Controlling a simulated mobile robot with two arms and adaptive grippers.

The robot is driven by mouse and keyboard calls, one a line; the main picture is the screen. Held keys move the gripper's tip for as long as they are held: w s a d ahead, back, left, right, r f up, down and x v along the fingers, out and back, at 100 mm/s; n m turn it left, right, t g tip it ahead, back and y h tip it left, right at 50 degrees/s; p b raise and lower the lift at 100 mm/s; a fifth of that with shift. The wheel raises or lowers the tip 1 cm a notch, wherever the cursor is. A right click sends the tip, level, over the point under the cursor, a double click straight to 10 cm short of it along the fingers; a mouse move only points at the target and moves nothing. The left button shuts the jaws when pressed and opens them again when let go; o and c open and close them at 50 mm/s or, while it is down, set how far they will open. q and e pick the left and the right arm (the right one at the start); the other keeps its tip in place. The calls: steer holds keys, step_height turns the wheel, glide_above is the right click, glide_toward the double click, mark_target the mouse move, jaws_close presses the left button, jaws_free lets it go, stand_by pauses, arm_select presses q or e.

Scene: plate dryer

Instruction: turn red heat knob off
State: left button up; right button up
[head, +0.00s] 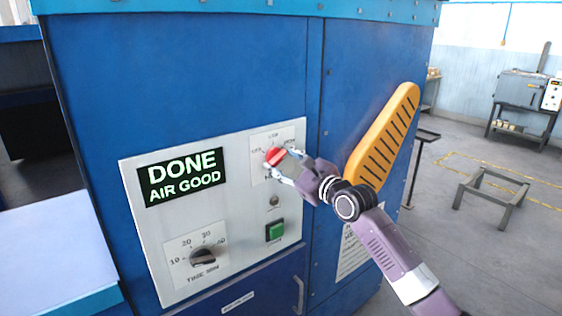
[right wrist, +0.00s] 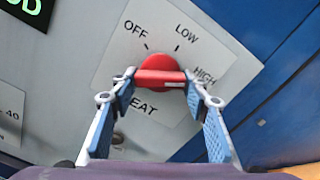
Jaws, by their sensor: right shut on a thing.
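The red heat knob (head: 272,156) is on the pale control panel of the blue dryer, below the printed OFF, LOW and HIGH marks. In the right wrist view the knob (right wrist: 160,73) has a round base and a raised bar that lies nearly level across the picture. My right gripper (head: 279,162) is shut on the knob. Its fingertips (right wrist: 159,76) press on the two ends of the bar. My left gripper is out of view.
A lit display (head: 183,178) reads "DONE AIR GOOD". Below the knob are a small round light (head: 274,200) and a green button (head: 275,231). A black time knob (head: 203,257) is at lower left. An orange slotted piece (head: 383,135) sticks out on the right.

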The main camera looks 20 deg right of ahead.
steer(key=shift+n, duration=0.4)
steer(key=shift+c, duration=0.3)
steer(key=shift+n+p, duration=0.4)
steer(key=shift+n, duration=0.2)
steer(key=n, duration=0.2)
steer(key=shift+d+n, duration=0.1)
steer(key=shift+n, duration=0.3)
steer(key=n, duration=0.9)
steer(key=shift+r, duration=0.1)
steer(key=n+b, duration=0.1)
steer(key=n, duration=0.2)
steer(key=shift+n, duration=0.3)
steer(key=n, duration=0.3)
steer(key=shift+r+n+b, duration=0.1)
steer(key=shift+n+b, duration=0.2)
steer(key=shift+n, duration=1.4)
